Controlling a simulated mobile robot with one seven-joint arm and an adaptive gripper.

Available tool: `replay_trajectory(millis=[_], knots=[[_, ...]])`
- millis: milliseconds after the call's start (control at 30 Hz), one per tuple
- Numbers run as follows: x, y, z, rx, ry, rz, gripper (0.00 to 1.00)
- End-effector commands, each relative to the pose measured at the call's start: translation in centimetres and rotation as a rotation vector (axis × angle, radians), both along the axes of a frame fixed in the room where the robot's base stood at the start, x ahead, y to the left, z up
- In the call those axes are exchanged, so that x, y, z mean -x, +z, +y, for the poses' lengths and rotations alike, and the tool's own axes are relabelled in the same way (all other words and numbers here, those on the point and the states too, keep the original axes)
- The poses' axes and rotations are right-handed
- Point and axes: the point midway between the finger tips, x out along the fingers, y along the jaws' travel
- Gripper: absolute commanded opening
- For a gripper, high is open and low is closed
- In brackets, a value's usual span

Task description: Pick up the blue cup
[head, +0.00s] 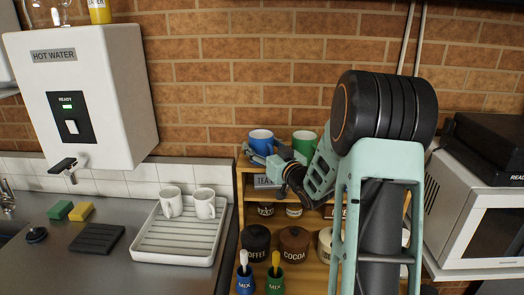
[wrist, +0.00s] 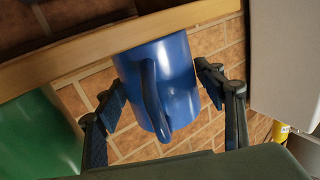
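The blue cup (head: 261,141) stands upright on the top of the wooden shelf unit, to the left of a green cup (head: 304,143). In the wrist view the blue cup (wrist: 178,75) fills the middle, its handle facing the camera. My gripper (wrist: 160,82) is open, with one finger on each side of the cup. A small gap seems to show on each side. In the head view my gripper (head: 262,156) is at the front of the cup and hides its lower part.
The green cup also shows close beside the left finger in the wrist view (wrist: 35,135). A brick wall (head: 230,75) stands behind. Two white mugs (head: 171,202) stand in a drying tray (head: 155,245) at left. A microwave (head: 475,225) is at right.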

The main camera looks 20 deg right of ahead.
Motion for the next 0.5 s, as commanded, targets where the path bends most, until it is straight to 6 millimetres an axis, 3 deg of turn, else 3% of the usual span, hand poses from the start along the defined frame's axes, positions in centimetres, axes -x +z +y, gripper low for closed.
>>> replay_trajectory(millis=[67,333,500], knots=[[0.02,0.01,0.00,0.000,0.000,0.000,0.52],[0.02,0.02,-0.01,0.000,0.000,0.000,0.22],[0.00,0.19,-0.01,0.001,0.000,-0.003,0.20]])
